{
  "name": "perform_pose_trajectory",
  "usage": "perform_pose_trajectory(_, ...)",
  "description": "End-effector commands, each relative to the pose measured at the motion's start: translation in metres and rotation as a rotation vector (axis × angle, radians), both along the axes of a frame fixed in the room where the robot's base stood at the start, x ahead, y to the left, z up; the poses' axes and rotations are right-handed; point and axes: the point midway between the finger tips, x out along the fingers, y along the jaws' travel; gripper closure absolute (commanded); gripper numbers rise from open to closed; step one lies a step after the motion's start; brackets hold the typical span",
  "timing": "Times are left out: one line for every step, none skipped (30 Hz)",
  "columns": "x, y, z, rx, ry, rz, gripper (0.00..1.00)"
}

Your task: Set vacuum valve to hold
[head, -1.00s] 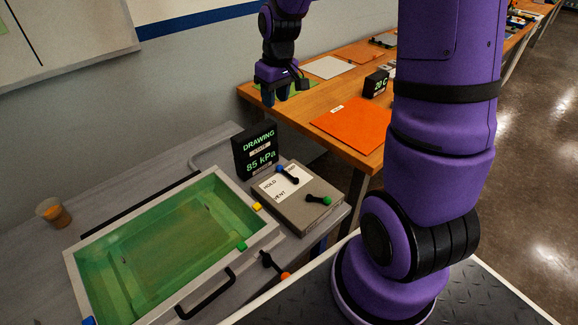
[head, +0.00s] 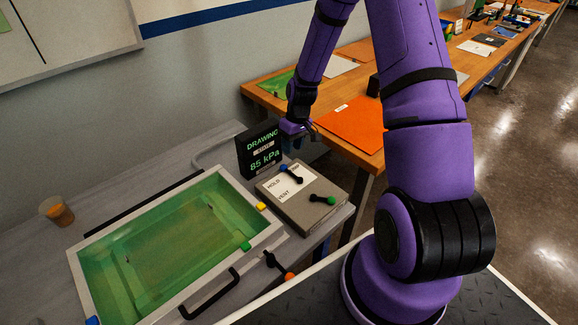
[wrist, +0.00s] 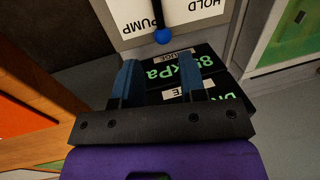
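The valve box (head: 316,211) is grey with a white label plate (head: 278,191) reading HOLD and VENT; PUMP also shows in the wrist view. A black lever with a blue knob (head: 283,168) lies over the plate, its knob toward the display. In the wrist view the blue knob (wrist: 163,36) sits between the words PUMP and HOLD. A second black lever has a green knob (head: 331,200). My gripper (head: 297,130) is above the black display (head: 262,151), beyond the box. In the wrist view my gripper (wrist: 157,62) is open and empty, its fingers short of the blue knob.
The display reads DRAWING and 85 kPa and stands close behind the box. A green resin bath (head: 165,245) with a pale rim is on the left. An orange-knobbed lever (head: 289,276) is at the front. A wooden bench (head: 366,158) with an orange sheet (head: 352,124) stands behind.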

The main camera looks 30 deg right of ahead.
Motion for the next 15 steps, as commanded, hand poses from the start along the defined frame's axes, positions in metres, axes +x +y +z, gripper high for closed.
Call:
perform_pose_trajectory(-0.001, 0.003, -0.010, 0.001, 0.005, 0.002, 0.62)
perform_pose_trajectory(-0.001, 0.004, -0.015, 0.001, 0.004, 0.002, 0.62)
perform_pose_trajectory(-0.002, 0.005, -0.022, 0.001, 0.004, 0.002, 0.62)
perform_pose_trajectory(-0.002, 0.006, -0.028, 0.002, 0.005, 0.002, 0.62)
perform_pose_trajectory(-0.002, 0.007, -0.033, 0.001, 0.004, 0.002, 0.62)
perform_pose_trajectory(-0.002, 0.008, -0.040, 0.001, 0.004, 0.001, 0.62)
perform_pose_trajectory(-0.003, 0.009, -0.045, 0.002, 0.004, 0.001, 0.62)
perform_pose_trajectory(-0.003, 0.010, -0.049, 0.001, 0.003, 0.002, 0.62)
perform_pose_trajectory(-0.003, 0.012, -0.055, 0.001, 0.003, 0.002, 0.62)
perform_pose_trajectory(-0.003, 0.013, -0.060, 0.001, 0.004, 0.002, 0.62)
perform_pose_trajectory(-0.003, 0.013, -0.063, 0.001, 0.003, 0.002, 0.62)
perform_pose_trajectory(-0.003, 0.014, -0.067, 0.001, 0.002, 0.001, 0.62)
perform_pose_trajectory(-0.003, 0.014, -0.071, 0.001, 0.002, 0.001, 0.62)
perform_pose_trajectory(-0.003, 0.015, -0.073, 0.001, 0.002, 0.001, 0.62)
perform_pose_trajectory(-0.003, 0.015, -0.076, 0.001, 0.002, 0.001, 0.62)
